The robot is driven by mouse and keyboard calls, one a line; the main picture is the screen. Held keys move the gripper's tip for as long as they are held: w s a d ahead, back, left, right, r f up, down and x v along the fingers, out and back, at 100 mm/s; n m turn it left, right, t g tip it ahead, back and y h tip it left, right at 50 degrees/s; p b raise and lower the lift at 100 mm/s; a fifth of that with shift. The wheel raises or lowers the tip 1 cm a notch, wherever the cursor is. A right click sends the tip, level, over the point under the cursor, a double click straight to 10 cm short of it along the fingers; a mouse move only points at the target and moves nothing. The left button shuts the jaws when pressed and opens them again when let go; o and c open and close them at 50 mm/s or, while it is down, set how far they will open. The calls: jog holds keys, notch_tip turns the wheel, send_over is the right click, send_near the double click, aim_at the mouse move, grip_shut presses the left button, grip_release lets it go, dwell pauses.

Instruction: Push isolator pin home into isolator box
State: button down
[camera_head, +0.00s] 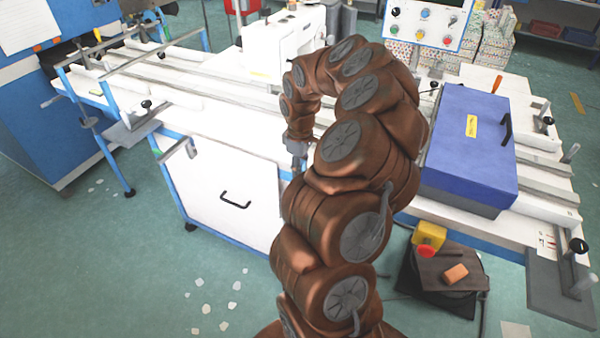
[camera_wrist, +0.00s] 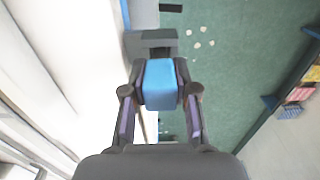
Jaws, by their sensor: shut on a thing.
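In the wrist view my gripper (camera_wrist: 160,90) is shut on a blue block-like piece (camera_wrist: 160,82), which I take to be the isolator pin's grip. Its far end is hidden. A dark grey box-like part (camera_wrist: 150,40), likely the isolator box, lies just beyond the blue piece at the edge of the white table. I cannot tell whether they touch or how deep any pin sits. In the head view my gripper (camera_head: 297,150) is small and partly hidden by my arm, near the table's front edge. The blue piece cannot be made out there.
A blue case (camera_head: 470,145) lies on the right. A yellow box with a red button (camera_head: 428,240) stands low at right. Green floor (camera_head: 110,260) is open at front left.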

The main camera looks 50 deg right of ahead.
jog(key=shift+r, duration=1.85)
jog(key=shift+r+p, duration=0.6)
jog(key=shift+r, duration=1.35)
jog(key=shift+w, duration=0.1)
